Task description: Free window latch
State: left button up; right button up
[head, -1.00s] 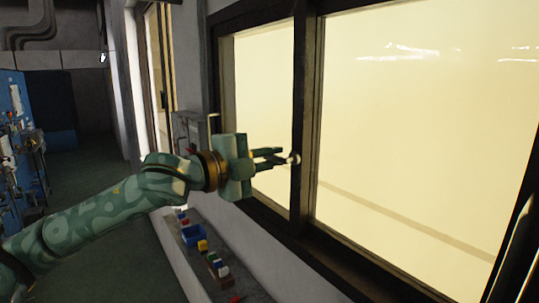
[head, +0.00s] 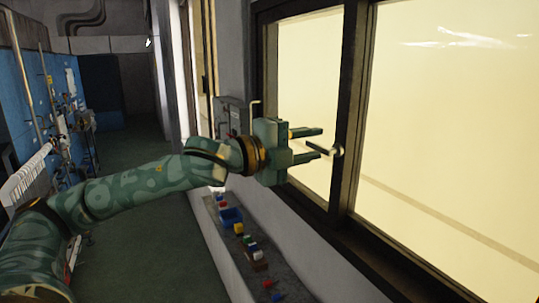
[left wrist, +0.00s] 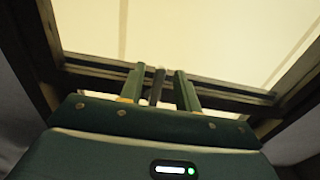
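The window latch, a small pale knob-like handle (head: 338,150), sits on the dark upright bar between the two panes (head: 350,110). My left gripper (head: 325,142) is open, its two green fingers spread apart and pointing right at the latch. The lower fingertip is very close to the knob; I cannot tell whether they touch. In the left wrist view, the fingers of the left gripper (left wrist: 160,82) stand apart with a dark upright piece (left wrist: 157,87) showing between them. I cannot tell whether that piece is the latch or the frame bar. My right gripper is not in view.
A grey wall box (head: 232,116) with a pipe is behind my wrist. A blue tool panel (head: 35,85) stands far left. The corridor floor (head: 140,145) between is clear.

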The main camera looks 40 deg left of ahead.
pick_arm(q)
jog(key=b+v, duration=1)
jog(key=v, duration=0.5)
jog(key=shift+s, duration=0.2)
jog(key=shift+f, duration=0.1)
